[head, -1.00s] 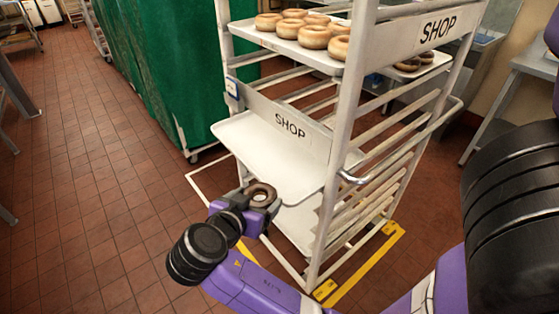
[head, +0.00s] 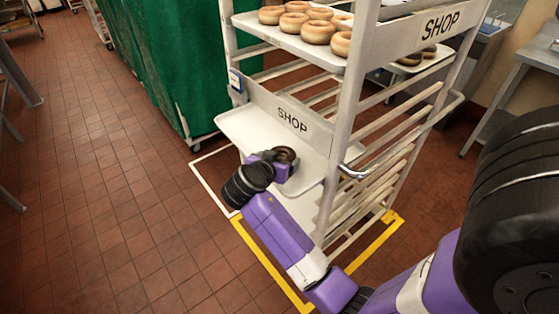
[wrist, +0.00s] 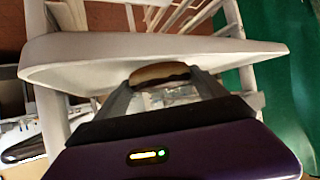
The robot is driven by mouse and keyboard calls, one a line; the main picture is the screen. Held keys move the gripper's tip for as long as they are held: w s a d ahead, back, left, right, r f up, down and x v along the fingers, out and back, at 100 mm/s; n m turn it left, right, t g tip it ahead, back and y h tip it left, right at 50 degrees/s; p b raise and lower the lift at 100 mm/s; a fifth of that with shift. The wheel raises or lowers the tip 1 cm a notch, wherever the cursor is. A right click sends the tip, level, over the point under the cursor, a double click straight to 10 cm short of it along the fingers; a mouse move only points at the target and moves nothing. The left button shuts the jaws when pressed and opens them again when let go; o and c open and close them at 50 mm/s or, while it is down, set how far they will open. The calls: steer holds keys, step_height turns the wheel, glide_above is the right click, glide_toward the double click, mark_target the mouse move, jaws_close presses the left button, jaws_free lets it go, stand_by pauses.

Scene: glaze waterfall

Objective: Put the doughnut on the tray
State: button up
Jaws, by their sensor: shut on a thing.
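A brown glazed doughnut (head: 284,154) is held in my gripper (head: 282,158). In the wrist view the doughnut (wrist: 160,73) shows between the two fingers of my gripper (wrist: 162,80), which are shut on it. The white tray (head: 240,122) sits on the rack below the upper SHOP sign, with its near edge toward me. It also shows in the wrist view (wrist: 80,52). My gripper and the doughnut are over the near part of this tray. I cannot tell the exact height of the doughnut above it. No other doughnut shows on this tray.
The white rack (head: 345,150) has a SHOP board (head: 292,120) across it just above the tray. An upper tray (head: 285,40) holds several doughnuts. A rack post stands to the right of my gripper. A green cover (head: 165,60) is at the left.

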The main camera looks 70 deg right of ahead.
steer(key=shift+f, duration=0.6)
steer(key=shift+f, duration=0.15)
steer(key=o, duration=1.3)
steer(key=b+v, duration=0.1)
steer(key=v, duration=1.1)
